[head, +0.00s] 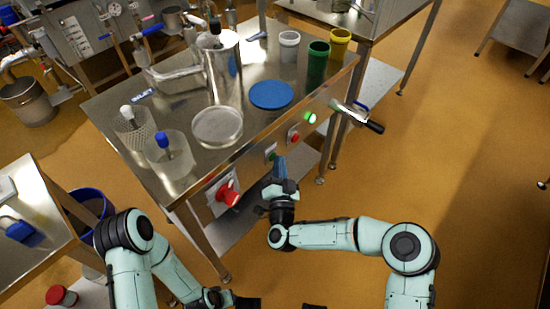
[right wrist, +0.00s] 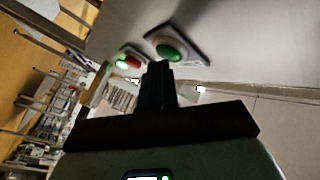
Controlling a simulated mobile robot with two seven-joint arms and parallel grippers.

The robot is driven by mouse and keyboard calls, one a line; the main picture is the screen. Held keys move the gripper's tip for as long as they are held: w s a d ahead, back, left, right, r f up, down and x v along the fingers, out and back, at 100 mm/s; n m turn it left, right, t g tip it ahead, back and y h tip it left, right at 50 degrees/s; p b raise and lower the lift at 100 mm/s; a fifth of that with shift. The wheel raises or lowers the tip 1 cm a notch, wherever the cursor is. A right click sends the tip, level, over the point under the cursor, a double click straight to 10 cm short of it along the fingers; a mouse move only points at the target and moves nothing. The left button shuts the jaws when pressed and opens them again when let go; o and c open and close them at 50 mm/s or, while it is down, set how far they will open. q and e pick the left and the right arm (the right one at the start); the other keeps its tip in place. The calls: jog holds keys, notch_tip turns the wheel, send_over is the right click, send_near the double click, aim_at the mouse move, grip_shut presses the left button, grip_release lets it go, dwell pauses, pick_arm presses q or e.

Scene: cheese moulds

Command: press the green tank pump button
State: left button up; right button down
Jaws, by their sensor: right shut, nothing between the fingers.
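The green pump button (head: 270,151) sits on the front panel of the steel table, between the red mushroom button and a smaller red button. In the right wrist view the green button (right wrist: 170,50) is a round cap on a pale square plate, just beyond my fingertips. My right gripper (head: 279,160) is shut and empty, its fingers pointing at the panel just below the green button. Its fingertips (right wrist: 159,68) show close under the button; I cannot tell whether they touch it. My left gripper (head: 218,298) is low at the bottom edge, its fingers not clear.
A red mushroom button (head: 228,194) juts out left of the green button. A red button (head: 294,136), a lit green lamp (head: 311,118) and a valve handle (head: 372,125) lie to the right. The steel table (head: 185,101) holds moulds, beakers and a blue disc (head: 271,95).

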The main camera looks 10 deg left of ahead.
jog(key=shift+s+d, duration=0.1)
jog(key=shift+d, duration=0.05)
jog(key=shift+s+d+p, duration=0.4)
jog(key=shift+s+d, duration=0.05)
jog(key=shift+d, duration=0.15)
jog(key=s+d, duration=0.1)
jog(key=d, duration=0.1)
jog(key=s+d+p, duration=0.1)
jog(key=s+d, duration=0.1)
jog(key=shift+p, duration=0.3)
dwell(0.9)
